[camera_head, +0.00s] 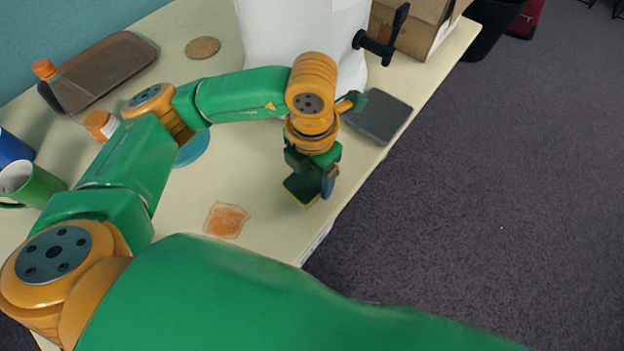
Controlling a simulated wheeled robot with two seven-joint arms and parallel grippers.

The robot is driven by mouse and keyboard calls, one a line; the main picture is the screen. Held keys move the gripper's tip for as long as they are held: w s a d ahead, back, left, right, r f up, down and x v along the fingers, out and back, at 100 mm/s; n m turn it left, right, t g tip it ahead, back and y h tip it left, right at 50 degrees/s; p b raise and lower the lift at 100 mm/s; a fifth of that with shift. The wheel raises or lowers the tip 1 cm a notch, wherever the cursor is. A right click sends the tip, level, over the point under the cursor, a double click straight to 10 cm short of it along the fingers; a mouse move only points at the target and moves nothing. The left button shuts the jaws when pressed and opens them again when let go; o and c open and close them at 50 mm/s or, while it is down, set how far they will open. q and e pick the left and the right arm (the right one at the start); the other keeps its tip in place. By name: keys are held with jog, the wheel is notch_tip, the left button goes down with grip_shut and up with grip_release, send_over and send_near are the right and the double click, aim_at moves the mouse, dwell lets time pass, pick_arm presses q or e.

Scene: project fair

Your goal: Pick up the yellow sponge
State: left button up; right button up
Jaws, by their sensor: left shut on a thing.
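The sponge (302,200) shows near the table's front right edge as a small block with a dark green face and a thin yellow edge at its bottom. My left gripper (318,180) points down at it and is shut on it. The fingers and wrist hide part of the sponge. I cannot tell whether its underside touches the table. My right gripper is out of view.
The cream table (255,170) holds an orange patch (226,220), a dark flat slab (378,116), a large white object (290,30), a cardboard box (420,22), a brown tray (110,65), a cork disc (202,47) and a green mug (40,187). Carpet lies right.

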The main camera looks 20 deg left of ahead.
pick_arm(q)
jog(key=s+a+r+b, duration=0.1)
jog(key=s+r+b, duration=0.1)
jog(key=s+r, duration=0.8)
jog(key=s, duration=0.4)
jog(key=shift+r+b, duration=0.15)
jog(key=shift+b, duration=0.25)
